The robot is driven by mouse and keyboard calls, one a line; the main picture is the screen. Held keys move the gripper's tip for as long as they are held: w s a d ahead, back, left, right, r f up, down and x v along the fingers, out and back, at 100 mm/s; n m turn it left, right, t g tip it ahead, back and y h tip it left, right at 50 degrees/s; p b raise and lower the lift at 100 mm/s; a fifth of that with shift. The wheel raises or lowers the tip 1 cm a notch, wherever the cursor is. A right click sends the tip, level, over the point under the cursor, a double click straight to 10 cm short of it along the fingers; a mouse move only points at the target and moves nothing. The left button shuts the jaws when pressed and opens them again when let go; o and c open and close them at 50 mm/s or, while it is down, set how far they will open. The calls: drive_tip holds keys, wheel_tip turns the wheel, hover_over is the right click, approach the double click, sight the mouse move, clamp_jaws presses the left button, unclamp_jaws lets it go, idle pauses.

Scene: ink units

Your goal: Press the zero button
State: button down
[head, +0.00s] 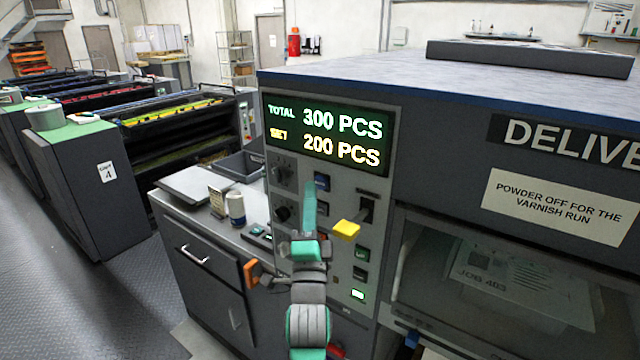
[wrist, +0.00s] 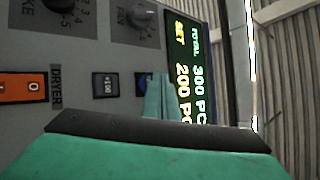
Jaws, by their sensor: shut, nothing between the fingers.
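The counter panel (head: 340,185) is on the front of the grey delivery unit, below a display (head: 330,133) reading TOTAL 300 PCS, SET 200 PCS. A small blue button (head: 322,181) sits just under the display. It also shows in the wrist view (wrist: 142,82), partly hidden by my fingers, and I cannot read its marking. A dark button marked +100 (wrist: 106,85) is beside it. My gripper (head: 309,188) is shut and empty, its teal tips in front of the panel by the blue button. I cannot tell whether they touch. The tips also show in the wrist view (wrist: 158,92).
An orange switch marked 0, labelled DRYER (wrist: 24,87), and two dials (head: 283,172) are on the panel. A lever with a yellow knob (head: 345,230) juts out right of my gripper. Green buttons (head: 362,253) are lower. A cabinet top (head: 205,207) holds a cup.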

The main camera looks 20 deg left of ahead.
drive_tip(key=shift+w+d, duration=0.2)
drive_tip(key=shift+w, duration=0.25)
drive_tip(key=shift+w, duration=0.2)
idle(0.3)
drive_tip(key=shift+w+d, duration=0.2)
drive_tip(key=shift+s+a, duration=0.1)
drive_tip(key=shift+a, duration=0.05)
idle(0.6)
drive_tip(key=shift+s+a, duration=0.3)
drive_tip(key=shift+s, duration=0.4)
